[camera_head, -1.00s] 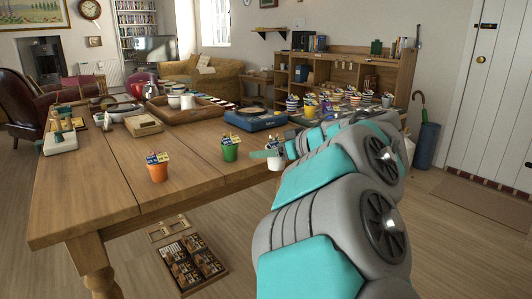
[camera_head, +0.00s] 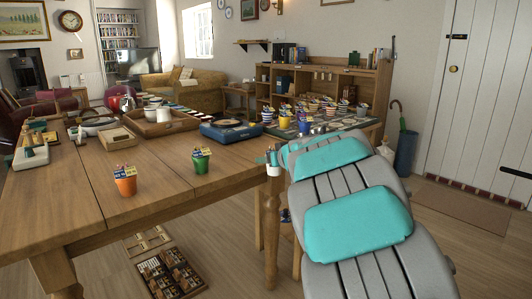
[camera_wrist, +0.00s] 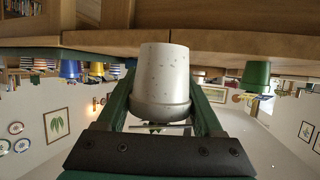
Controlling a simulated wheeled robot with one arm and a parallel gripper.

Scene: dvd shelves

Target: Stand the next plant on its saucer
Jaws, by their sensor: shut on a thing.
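My gripper (camera_head: 268,160) is shut on a white speckled pot (camera_wrist: 163,80), which fills the middle of the wrist view between the two green fingers. In the head view the white pot (camera_head: 273,171) shows small at the right edge of the wooden table, beside my arm. An orange pot (camera_head: 125,187) and a green pot (camera_head: 201,165), both with plants and labels, stand on that table. Several potted plants, among them a yellow pot (camera_head: 285,115) and a blue pot (camera_head: 305,126), stand on a farther surface behind my gripper. Saucers there are too small to tell apart.
The wooden table (camera_head: 75,200) has bare room at its front. A blue record player (camera_head: 231,130), a wooden tray (camera_head: 150,127) and a white jug (camera_head: 164,114) stand toward its back. A box of dark items (camera_head: 165,272) lies on the floor below.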

